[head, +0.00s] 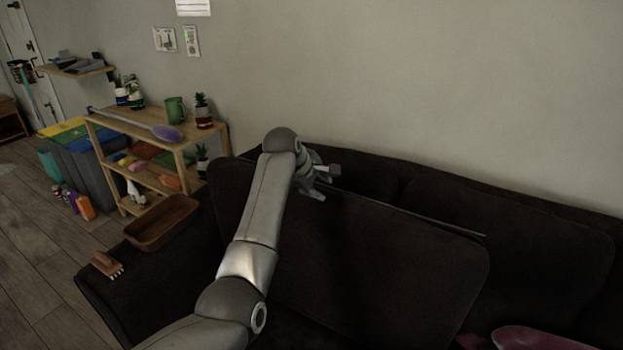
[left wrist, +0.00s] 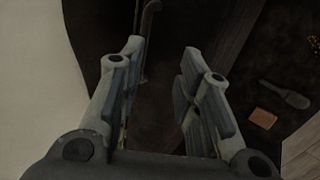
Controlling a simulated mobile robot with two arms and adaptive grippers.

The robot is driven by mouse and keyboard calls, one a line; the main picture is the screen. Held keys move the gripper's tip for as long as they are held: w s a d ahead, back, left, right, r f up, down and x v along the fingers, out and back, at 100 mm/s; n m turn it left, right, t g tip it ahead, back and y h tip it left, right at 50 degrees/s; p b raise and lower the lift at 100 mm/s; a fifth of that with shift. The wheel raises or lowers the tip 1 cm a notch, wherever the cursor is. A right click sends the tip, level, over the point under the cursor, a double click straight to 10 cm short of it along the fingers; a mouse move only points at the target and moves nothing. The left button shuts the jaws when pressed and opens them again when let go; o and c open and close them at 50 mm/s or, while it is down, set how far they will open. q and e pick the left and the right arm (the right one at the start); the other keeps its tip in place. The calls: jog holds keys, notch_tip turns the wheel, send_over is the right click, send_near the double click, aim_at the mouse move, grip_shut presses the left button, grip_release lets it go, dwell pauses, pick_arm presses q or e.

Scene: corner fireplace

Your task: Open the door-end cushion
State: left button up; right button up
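The dark brown cushion (head: 400,275) at the door end of the sofa stands steeply tilted, its broad face toward the head camera. A thin pale edge (head: 440,221) runs along its top. My left gripper (head: 325,182) is just behind the cushion's top edge, near its left part. In the left wrist view the two fingers (left wrist: 158,85) are spread apart, with dark surfaces beyond and no thing clearly held between them. Whether a finger touches the cushion cannot be told. My right gripper is not in view.
The sofa's left arm bears a wooden tray (head: 163,222) and a brush (head: 107,264). A wooden shelf (head: 150,127) with plants stands behind. A pink cushion (head: 535,338) lies at lower right. The left wrist view shows a grey brush-like item (left wrist: 285,95) and an orange block (left wrist: 263,118).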

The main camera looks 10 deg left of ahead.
pick_arm(q)
jog(key=v, duration=0.4)
jog(key=shift+s+a+r, duration=0.1)
jog(key=shift+r, duration=0.05)
